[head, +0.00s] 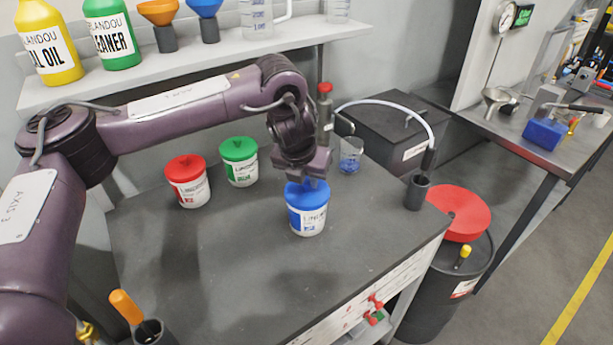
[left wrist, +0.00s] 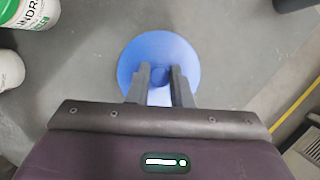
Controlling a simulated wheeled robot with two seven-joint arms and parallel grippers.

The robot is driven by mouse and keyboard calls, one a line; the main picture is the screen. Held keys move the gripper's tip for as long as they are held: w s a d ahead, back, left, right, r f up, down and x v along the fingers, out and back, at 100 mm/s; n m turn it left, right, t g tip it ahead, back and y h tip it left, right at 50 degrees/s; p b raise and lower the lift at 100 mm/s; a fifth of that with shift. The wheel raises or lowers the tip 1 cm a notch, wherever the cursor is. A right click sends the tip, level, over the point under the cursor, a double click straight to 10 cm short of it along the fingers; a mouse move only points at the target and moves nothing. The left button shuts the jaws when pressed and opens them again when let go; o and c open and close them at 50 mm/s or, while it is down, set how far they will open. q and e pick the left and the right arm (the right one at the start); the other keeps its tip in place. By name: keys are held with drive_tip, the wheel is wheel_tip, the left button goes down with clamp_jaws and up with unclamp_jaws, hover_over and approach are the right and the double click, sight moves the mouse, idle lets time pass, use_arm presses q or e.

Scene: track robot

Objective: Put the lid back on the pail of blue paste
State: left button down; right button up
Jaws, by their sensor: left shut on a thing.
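The blue-labelled white pail (head: 308,221) stands upright on the grey bench. The blue lid (head: 306,195) lies level at the pail's mouth; I cannot tell from here whether it is fully seated. My left gripper (head: 311,180) is directly above, pointing down. In the left wrist view, the blue lid (left wrist: 187,62) appears as a round disc, and the left gripper's fingers (left wrist: 158,78) are shut on its central knob. The lid hides the pail and its paste in that view. My right gripper is in neither view.
A red-lidded pail (head: 188,182) and a green-lidded pail (head: 239,162) stand to the left. A glass beaker with blue contents (head: 350,158) is behind, and a dark cup (head: 417,193) is at the right. The bench front (head: 260,270) is clear.

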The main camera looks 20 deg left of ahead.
use_arm(q)
drive_tip(key=c, duration=1.2)
unclamp_jaws()
drive_tip(key=shift+c, duration=0.2)
drive_tip(key=shift+o, duration=0.4)
drive_tip(key=o, duration=0.4)
drive_tip(key=shift+r, duration=0.1)
drive_tip(key=shift+r+p, duration=2.7)
drive_tip(key=shift+r, duration=0.7)
clamp_jaws()
